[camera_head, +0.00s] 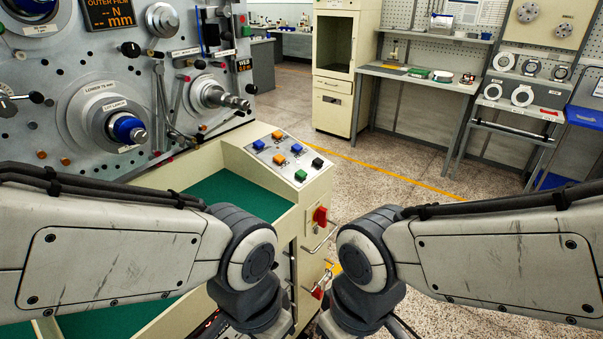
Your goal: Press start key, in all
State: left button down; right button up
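A sloped key panel (286,156) sits on top of the cream machine cabinet, in the middle of the view. It carries a green key (300,175) at its near right corner, a black key (317,163), orange keys (277,134) and blue keys (258,144). The labels are too small to read, so I cannot tell from lettering which key is start. My two arms come in from left and right and bend down in front of the cabinet, below the panel. Both grippers are out of view below the picture's bottom edge. Nothing touches the keys.
A red rotary switch (320,215) and metal handles are on the cabinet's front, close to my arms. The winding machine face (60,140) with spindles (128,128) stands behind at left. A green recessed surface (225,192) lies left of the panel. Free floor (400,200) is at right.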

aim_at(300, 175)
jog(key=z, duration=0.5)
jog(key=k, duration=0.65)
jog(key=z, duration=1.05)
jog(key=k, duration=0.75)
jog(key=z, duration=0.55)
jog(key=i, duration=2.35)
jog(key=u, duration=1.5)
jog(key=i, duration=0.85)
jog(key=u, duration=1.15)
jog(key=i, duration=0.15)
jog(key=u, duration=0.1)
